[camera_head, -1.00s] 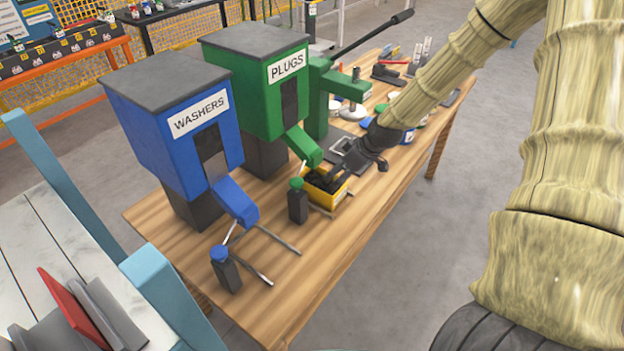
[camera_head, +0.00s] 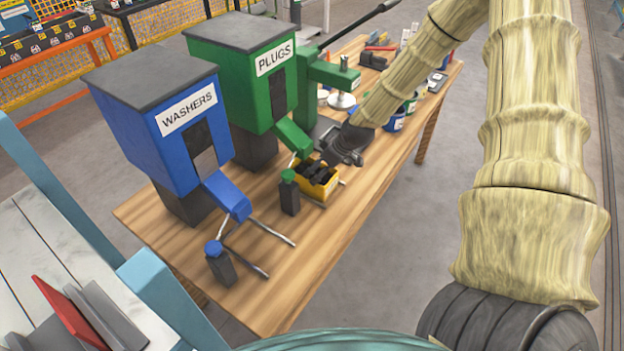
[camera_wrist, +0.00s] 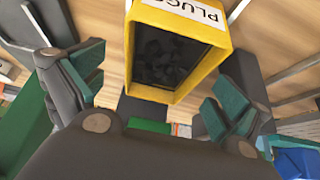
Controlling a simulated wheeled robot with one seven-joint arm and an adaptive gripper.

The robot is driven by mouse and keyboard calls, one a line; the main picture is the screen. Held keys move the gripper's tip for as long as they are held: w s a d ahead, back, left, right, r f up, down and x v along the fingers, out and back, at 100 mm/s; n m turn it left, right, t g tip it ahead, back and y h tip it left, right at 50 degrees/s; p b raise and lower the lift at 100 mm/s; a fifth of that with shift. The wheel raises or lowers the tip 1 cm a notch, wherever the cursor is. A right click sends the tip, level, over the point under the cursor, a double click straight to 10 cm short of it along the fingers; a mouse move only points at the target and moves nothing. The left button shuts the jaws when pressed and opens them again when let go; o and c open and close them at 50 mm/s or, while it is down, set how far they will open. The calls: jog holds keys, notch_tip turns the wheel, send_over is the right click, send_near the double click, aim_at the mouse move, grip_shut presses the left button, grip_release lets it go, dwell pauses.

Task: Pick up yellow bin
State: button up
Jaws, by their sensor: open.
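The yellow bin (camera_head: 325,192) sits on the wooden table in front of the green plugs dispenser, with dark pieces inside. In the wrist view the bin (camera_wrist: 180,28) shows a PLUGS label and its dark contents. My gripper (camera_head: 338,158) is just behind the bin at its upper right, and no contact shows. In the wrist view my gripper (camera_wrist: 158,85) is open and empty, with one green-padded finger on each side of the bin's near end. I cannot tell the exact height gap between fingers and bin.
The green plugs dispenser (camera_head: 262,95) and blue washers dispenser (camera_head: 165,130) stand left of the bin. A dark post with a green top (camera_head: 289,193) is close to the bin's left. Thin rails flank the bin. Cans (camera_head: 393,122) stand behind. The table's front right is clear.

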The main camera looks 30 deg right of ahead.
aim_at(312, 175)
jog(key=shift+w+f, duration=0.1)
jog(key=shift+a+p+x, duration=0.15)
jog(key=shift+p+x, duration=0.35)
jog(key=shift+x, duration=0.15)
jog(key=shift+a+p+x, duration=0.15)
jog(key=shift+p+x, duration=0.3)
jog(key=shift+x, duration=0.2)
jog(key=shift+p+x, duration=0.3)
jog(key=shift+x, duration=0.8)
jog(key=shift+f, duration=0.25)
jog(key=c, duration=1.3)
